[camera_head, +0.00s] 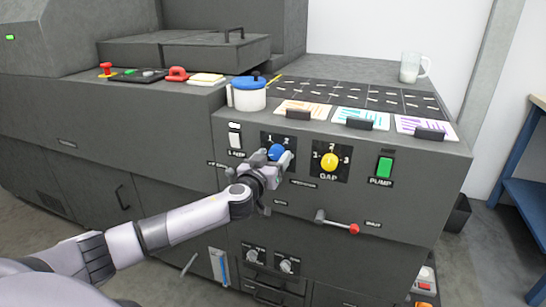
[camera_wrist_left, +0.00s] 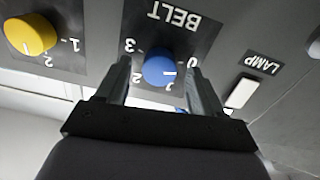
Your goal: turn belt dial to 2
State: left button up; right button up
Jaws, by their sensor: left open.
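The blue belt dial (camera_head: 277,153) sits on a dark plate on the front of the grey machine. In the left wrist view, which is upside down, the dial (camera_wrist_left: 159,69) lies under the word BELT, with marks 0 to 3 around it. A pale line on the dial points to the right, on the side of 0 and 1; the exact mark is hard to tell. My left gripper (camera_head: 274,161) is at the dial. In the wrist view its open fingers (camera_wrist_left: 159,82) stand one on each side of the dial, with gaps visible. My right gripper is not in view.
The yellow gap dial (camera_head: 330,162) and green pump switch (camera_head: 385,167) are right of the belt dial. The white lamp switch (camera_head: 235,137) is to its left. A red-tipped lever (camera_head: 340,224) sticks out below. A blue-lidded pot (camera_head: 249,94) stands above.

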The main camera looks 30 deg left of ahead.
pick_arm(q)
jog(key=shift+w, duration=0.3)
jog(key=c, duration=1.1)
jog(key=shift+o, duration=0.2)
